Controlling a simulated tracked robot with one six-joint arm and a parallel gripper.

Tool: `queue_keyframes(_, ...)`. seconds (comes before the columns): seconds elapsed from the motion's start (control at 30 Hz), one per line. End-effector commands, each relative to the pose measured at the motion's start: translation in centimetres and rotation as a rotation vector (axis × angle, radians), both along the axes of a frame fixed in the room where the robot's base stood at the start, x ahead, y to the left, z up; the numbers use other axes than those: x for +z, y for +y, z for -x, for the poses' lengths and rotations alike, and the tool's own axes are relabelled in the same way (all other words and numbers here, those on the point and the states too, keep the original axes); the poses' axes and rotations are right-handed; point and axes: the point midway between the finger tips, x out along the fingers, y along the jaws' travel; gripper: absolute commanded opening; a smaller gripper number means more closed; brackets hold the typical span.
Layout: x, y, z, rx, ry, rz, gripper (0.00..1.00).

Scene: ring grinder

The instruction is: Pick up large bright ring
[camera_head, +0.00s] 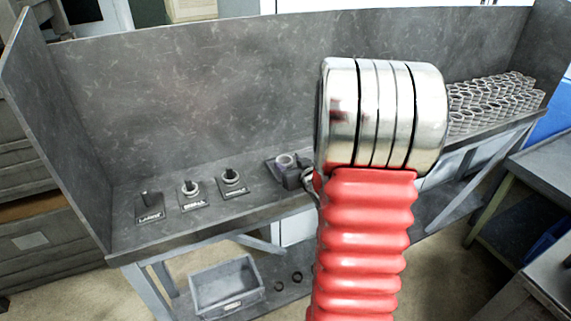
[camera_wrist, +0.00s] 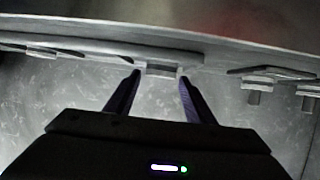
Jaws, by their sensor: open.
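A light ring (camera_head: 285,160) sits on a dark plate on the grey bench, just behind my gripper in the head view. My gripper (camera_head: 292,178) is dark there and partly hidden by my own arm. In the wrist view the fingers of my gripper (camera_wrist: 159,76) are apart. A short pale grey piece (camera_wrist: 162,70), probably the same ring, shows between the fingertips. I cannot tell whether either finger touches it. Many bright rings (camera_head: 490,100) stand in rows at the bench's right end; their sizes are hard to compare.
Small plates with posts stand left on the bench: one at the far left (camera_head: 150,212), one in the middle (camera_head: 191,195), one nearer my gripper (camera_head: 232,182). A grey bin (camera_head: 228,290) and small dark rings (camera_head: 278,286) are on the lower shelf. Tall panels (camera_head: 200,90) close the bench's back and ends.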

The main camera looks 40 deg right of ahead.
Motion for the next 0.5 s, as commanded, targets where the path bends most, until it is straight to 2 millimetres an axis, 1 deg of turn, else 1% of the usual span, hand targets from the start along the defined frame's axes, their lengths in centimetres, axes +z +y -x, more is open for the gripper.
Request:
queue_keyframes(0.33, -0.1, 0.0, -0.2, 0.000, 0.000, 0.000, 0.49)
queue_keyframes(0.5, -0.5, -0.4, -1.3, 0.000, 0.000, 0.000, 0.49)
